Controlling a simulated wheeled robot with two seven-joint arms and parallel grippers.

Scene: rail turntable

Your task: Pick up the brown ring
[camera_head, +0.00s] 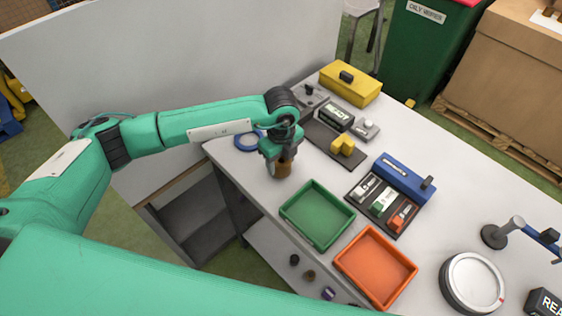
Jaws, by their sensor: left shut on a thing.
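The brown ring (284,170) shows at the tip of my left gripper (279,162), near the left edge of the white table (425,115). My left gripper points down and is shut on the brown ring. The gripper's fingers hide part of the ring. I cannot tell whether the ring touches the tabletop. A blue ring (247,141) lies flat on the table just left of and behind the gripper. My right gripper is not in view.
A green tray (317,240) and an orange tray (408,292) stand empty in front of the gripper. A yellow box (368,94), a blue box (405,178) and a round turntable (473,283) stand further right. A grey panel (180,60) rises behind.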

